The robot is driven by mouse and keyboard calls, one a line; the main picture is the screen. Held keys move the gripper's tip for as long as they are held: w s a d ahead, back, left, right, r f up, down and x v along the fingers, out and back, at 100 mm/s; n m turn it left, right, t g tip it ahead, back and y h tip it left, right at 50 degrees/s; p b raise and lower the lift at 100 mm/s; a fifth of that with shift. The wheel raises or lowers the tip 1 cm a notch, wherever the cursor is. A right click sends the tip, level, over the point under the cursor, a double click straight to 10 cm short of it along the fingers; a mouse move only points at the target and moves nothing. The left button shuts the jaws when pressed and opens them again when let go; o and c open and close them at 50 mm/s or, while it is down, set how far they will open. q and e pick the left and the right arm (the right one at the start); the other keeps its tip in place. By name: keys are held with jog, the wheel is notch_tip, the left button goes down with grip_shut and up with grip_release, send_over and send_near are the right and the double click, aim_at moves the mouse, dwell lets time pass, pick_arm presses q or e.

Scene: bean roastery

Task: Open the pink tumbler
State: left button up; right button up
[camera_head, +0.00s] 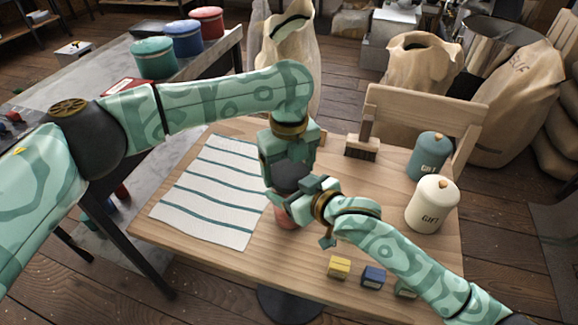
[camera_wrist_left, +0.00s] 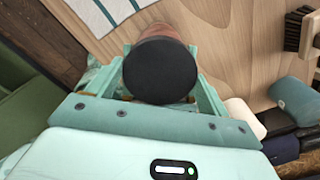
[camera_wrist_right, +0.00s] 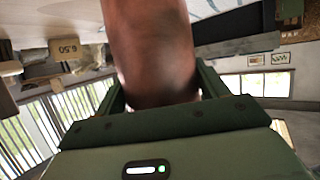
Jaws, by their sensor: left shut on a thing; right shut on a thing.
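The pink tumbler (camera_head: 284,221) stands on the wooden table, mostly hidden behind my grippers. My left gripper (camera_head: 287,172) comes down from above and is shut on its dark round lid (camera_wrist_left: 160,72), with a finger on each side. The pink body (camera_wrist_left: 166,31) shows past the lid in the left wrist view. I cannot tell whether there is a gap between lid and body. My right gripper (camera_head: 291,205) reaches in from the right and is shut on the body, which fills the middle of the right wrist view (camera_wrist_right: 150,50).
A striped cloth (camera_head: 212,192) lies left of the tumbler. A brush (camera_head: 362,147), a teal canister (camera_head: 428,157) and a cream canister (camera_head: 432,204) stand to the right. Small yellow (camera_head: 339,267) and blue (camera_head: 373,276) boxes sit near the front edge.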

pick_arm(q)
jog(key=n, duration=0.9)
jog(key=shift+n, duration=0.3)
jog(key=o, duration=1)
jog(key=shift+o, duration=0.3)
